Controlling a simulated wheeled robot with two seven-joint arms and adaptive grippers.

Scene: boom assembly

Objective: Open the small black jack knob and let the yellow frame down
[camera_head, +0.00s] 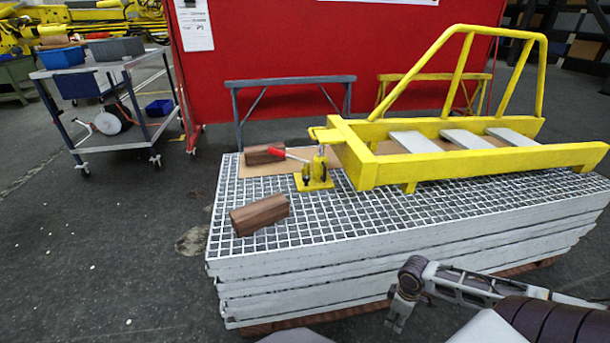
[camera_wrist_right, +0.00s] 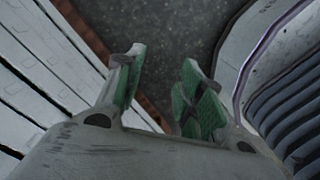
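The yellow frame (camera_head: 355,160) lies over the stacked gratings, with its upright hoop at the back and its left end reaching over a small yellow jack (camera_head: 314,183). The jack stands on the grating and has dark round parts low on its body; which of them is the small black knob is too small to tell. A lever with a red handle (camera_head: 277,152) points left from the jack. My right gripper (camera_head: 397,310) hangs in front of the stack, well away from the jack. In the right wrist view its green-padded fingers (camera_wrist_right: 163,65) are apart with nothing between. My left gripper is out of view.
Grey trestle (camera_head: 290,84) and red panel (camera_head: 270,40) stand behind. A cart (camera_head: 115,145) is at the left; the floor between is clear.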

